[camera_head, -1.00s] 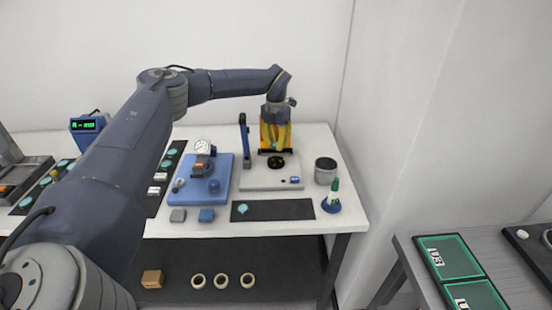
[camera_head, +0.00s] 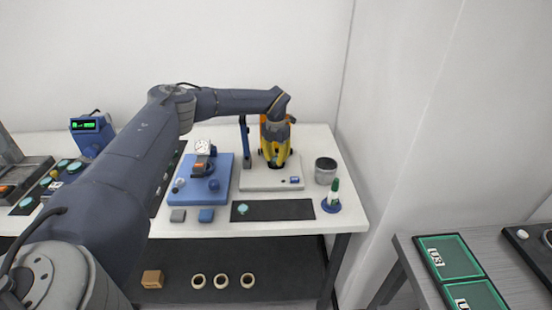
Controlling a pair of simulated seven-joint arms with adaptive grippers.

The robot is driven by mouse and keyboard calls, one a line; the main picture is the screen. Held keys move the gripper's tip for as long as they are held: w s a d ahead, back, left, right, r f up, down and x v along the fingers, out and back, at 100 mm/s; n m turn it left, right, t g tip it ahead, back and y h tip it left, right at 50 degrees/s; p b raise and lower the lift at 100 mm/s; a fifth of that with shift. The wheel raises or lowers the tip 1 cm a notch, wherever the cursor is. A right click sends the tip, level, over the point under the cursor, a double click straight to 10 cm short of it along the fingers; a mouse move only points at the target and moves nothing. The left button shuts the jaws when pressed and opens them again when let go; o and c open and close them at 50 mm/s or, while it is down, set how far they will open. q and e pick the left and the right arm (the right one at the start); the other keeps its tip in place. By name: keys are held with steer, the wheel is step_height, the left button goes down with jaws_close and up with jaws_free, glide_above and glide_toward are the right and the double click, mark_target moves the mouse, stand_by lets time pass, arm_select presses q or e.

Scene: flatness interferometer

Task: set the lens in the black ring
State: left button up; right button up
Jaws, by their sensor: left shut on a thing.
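My left gripper (camera_head: 276,163) points down over the light grey base (camera_head: 262,181) of the interferometer, its yellow fingers close together and low. It is shut on the lens, which the fingers hide now. The black ring on that base is also hidden behind the fingertips, so I cannot tell whether the lens touches it. My right gripper is not in view.
A blue upright post (camera_head: 245,140) stands close left of the gripper. A blue fixture with a dial (camera_head: 220,190) is further left. A dark mat (camera_head: 285,209) with a pale teal disc (camera_head: 242,209) lies in front.

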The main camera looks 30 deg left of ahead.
mark_target(276, 159)
arm_select(q)
steer(key=shift+s+f, duration=0.1)
steer(key=shift+f, duration=0.3)
steer(key=shift+s+f, duration=0.15)
steer(key=shift+f, duration=0.15)
steer(key=o, duration=1)
steer(key=shift+f, duration=0.1)
step_height(276, 159, up, 14)
steer(key=shift+f, duration=0.2)
steer(key=shift+w, duration=0.2)
